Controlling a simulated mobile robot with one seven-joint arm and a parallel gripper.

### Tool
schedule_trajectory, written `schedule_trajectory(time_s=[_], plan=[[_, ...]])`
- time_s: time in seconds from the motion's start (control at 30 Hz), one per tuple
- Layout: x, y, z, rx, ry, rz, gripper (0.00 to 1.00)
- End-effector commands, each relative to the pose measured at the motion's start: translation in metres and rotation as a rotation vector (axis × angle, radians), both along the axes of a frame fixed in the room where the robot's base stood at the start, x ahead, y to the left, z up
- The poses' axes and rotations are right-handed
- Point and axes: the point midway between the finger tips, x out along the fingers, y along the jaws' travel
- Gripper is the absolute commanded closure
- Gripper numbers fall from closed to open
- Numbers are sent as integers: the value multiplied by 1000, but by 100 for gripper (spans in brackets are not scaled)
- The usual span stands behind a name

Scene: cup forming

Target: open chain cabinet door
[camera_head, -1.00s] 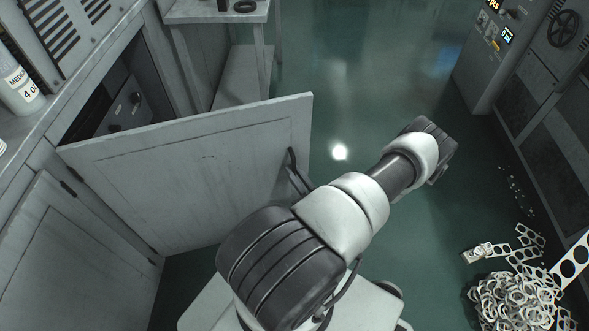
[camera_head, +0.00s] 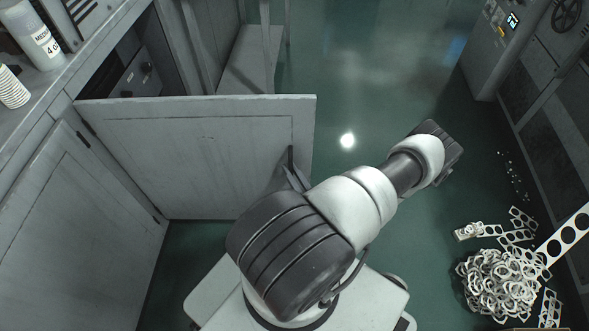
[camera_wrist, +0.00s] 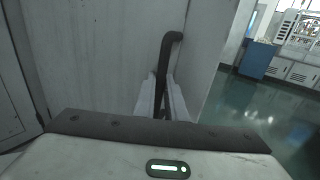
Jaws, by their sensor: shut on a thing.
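The grey cabinet door (camera_head: 200,150) stands swung well open from the cabinet (camera_head: 62,215) on the left, hinged at its left edge. Its dark bar handle (camera_wrist: 172,50) runs upright near the door's free edge in the wrist view. My gripper (camera_wrist: 168,105) is shut on this handle, with a pale finger on either side of it. In the head view my arm hides most of the handle, and the fingers are hard to make out. Part of the dark cabinet inside (camera_head: 125,65) shows behind the door's top edge.
The green floor (camera_head: 365,90) between is clear.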

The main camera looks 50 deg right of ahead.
Motion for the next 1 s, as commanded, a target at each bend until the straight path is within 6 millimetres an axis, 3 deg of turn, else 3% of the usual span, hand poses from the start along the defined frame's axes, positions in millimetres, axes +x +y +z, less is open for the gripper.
schedule_trajectory(time_s=[0.37,0.4,0.5,0.83,1.0], plan=[[6,7,0,7,-4,17,100],[6,7,0,7,-4,17,88],[5,7,0,7,-4,15,71],[1,4,0,4,-2,7,70],[-18,12,0,4,0,4,70]])
